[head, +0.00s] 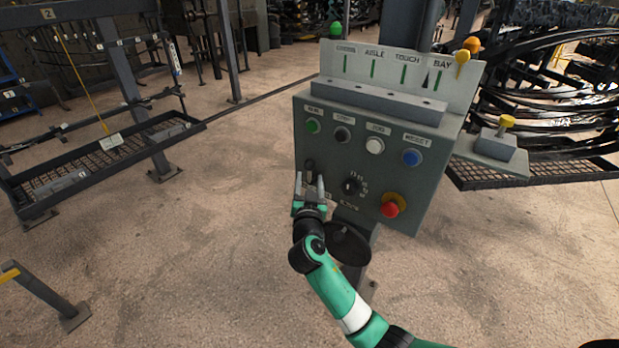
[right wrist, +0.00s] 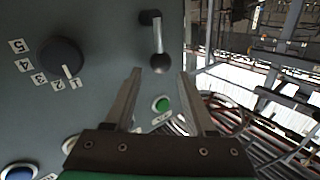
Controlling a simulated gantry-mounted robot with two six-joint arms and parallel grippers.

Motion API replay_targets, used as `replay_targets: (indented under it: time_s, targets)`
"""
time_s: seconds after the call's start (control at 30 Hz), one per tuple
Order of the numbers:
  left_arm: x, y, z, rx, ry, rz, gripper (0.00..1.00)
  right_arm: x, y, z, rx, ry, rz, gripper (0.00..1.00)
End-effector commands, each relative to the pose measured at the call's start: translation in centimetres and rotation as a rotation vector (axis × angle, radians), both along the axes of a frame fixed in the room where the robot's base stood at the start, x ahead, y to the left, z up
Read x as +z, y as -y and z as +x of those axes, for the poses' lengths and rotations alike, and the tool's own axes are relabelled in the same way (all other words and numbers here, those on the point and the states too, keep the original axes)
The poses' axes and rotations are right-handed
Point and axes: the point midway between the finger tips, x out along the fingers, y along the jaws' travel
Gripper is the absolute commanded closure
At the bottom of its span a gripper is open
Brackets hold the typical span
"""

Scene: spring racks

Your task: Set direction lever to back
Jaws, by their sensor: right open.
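The direction lever (head: 309,165) is on the lower left of the grey control box's front, partly hidden by my right gripper. In the right wrist view the lever (right wrist: 157,38) is a light metal rod with a dark ball at its end, on a dark mount. My right gripper (head: 309,179) is open in front of the lever. In the right wrist view the ball lies just past the fingertips of the gripper (right wrist: 160,74), roughly midway between them. No contact shows. My left gripper is not in view.
The control box (head: 322,130) carries a green button (head: 313,125), black, white and blue buttons, a numbered rotary knob (head: 351,186) and a red stop button (head: 391,208). A dark round disc (head: 347,246) is below. Spring racks stand on both sides. Open floor lies left.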

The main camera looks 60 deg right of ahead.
Motion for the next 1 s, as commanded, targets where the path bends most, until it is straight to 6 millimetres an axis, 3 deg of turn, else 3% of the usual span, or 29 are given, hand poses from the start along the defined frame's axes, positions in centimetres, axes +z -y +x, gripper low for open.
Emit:
replay_targets:
  time_s: [0.1, 0.23, 0.6, 0.9, 1.0]
  targets:
    - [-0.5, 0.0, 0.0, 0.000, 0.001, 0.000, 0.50, 0.1, 2.5, 1.2, -0.002, 0.000, -0.001, 0.44]
    - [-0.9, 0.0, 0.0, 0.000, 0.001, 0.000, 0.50, 0.1, 4.1, 2.1, 0.000, 0.000, 0.000, 0.44]
    - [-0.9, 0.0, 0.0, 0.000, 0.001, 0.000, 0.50, 0.2, 5.0, 2.6, 0.001, 0.000, 0.000, 0.44]
    - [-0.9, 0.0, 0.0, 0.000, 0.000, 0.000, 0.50, 0.2, 5.0, 2.6, 0.002, 0.000, 0.000, 0.96]
    - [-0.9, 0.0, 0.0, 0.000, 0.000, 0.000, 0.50, 0.2, 4.9, 2.6, 0.002, 0.000, 0.000, 1.00]
